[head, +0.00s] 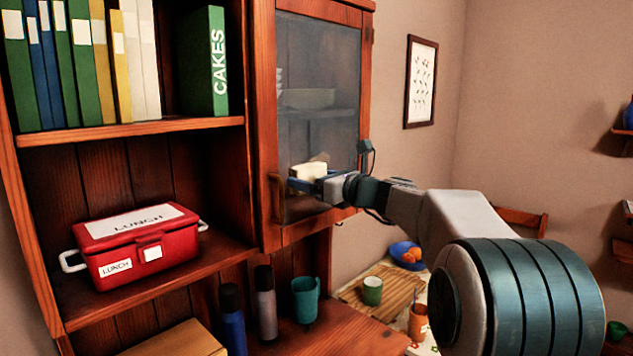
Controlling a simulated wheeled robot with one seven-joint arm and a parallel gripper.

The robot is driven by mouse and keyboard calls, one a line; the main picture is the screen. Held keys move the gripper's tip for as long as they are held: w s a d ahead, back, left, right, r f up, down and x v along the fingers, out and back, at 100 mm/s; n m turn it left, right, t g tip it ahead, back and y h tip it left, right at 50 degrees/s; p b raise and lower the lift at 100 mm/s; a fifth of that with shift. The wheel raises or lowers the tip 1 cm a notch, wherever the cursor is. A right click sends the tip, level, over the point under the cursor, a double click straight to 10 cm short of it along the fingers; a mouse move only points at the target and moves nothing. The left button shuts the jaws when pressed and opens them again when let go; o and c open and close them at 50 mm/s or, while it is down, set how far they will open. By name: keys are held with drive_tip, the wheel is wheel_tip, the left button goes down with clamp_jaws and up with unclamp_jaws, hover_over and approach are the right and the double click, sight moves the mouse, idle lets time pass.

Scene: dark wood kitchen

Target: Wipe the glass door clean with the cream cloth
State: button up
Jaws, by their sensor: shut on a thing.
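The glass door (318,75) is a wood-framed cabinet door at the upper middle of the head view. Its pane looks greyish and hazy, with bowls faintly visible behind it. My gripper (303,182) is in front of the lower part of the pane, shut on the cream cloth (310,168). The cloth is a small pale bundle between the fingers, at or very near the glass; I cannot tell whether it touches. The door looks closed.
Below stand two bottles (266,302) and a teal mug (306,299). A cutting board with a green cup (372,291) lies lower right.

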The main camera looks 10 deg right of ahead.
sight(331, 164)
drive_tip(key=shift+r+p, duration=0.4)
drive_tip(key=shift+r, duration=0.5)
drive_tip(key=shift+w+d+p, duration=1)
drive_tip(key=shift+w+d, duration=0.05)
drive_tip(key=shift+d, duration=0.4)
drive_tip(key=shift+w+d+p, duration=0.95)
drive_tip(key=shift+w+d, duration=0.1)
drive_tip(key=shift+d, duration=0.35)
drive_tip(key=shift+w+d+p, duration=1)
drive_tip(key=shift+w+d, duration=0.05)
drive_tip(key=shift+d, duration=0.4)
drive_tip(key=shift+s+a+f+b, duration=0.2)
drive_tip(key=shift+a+b, duration=0.2)
drive_tip(key=shift+s+a+r+b, duration=0.1)
drive_tip(key=shift+s+a+b, duration=0.75)
drive_tip(key=shift+a, duration=0.35)
drive_tip(key=shift+s+a+b, duration=0.7)
drive_tip(key=shift+s+a, duration=0.1)
drive_tip(key=shift+a, duration=0.25)
drive_tip(key=shift+s+a+b, duration=0.7)
drive_tip(key=shift+s+a, duration=0.1)
drive_tip(key=shift+a, duration=0.2)
drive_tip(key=shift+s+a, duration=0.45)
drive_tip(key=shift+a, duration=0.25)
drive_tip(key=shift+b, duration=0.3)
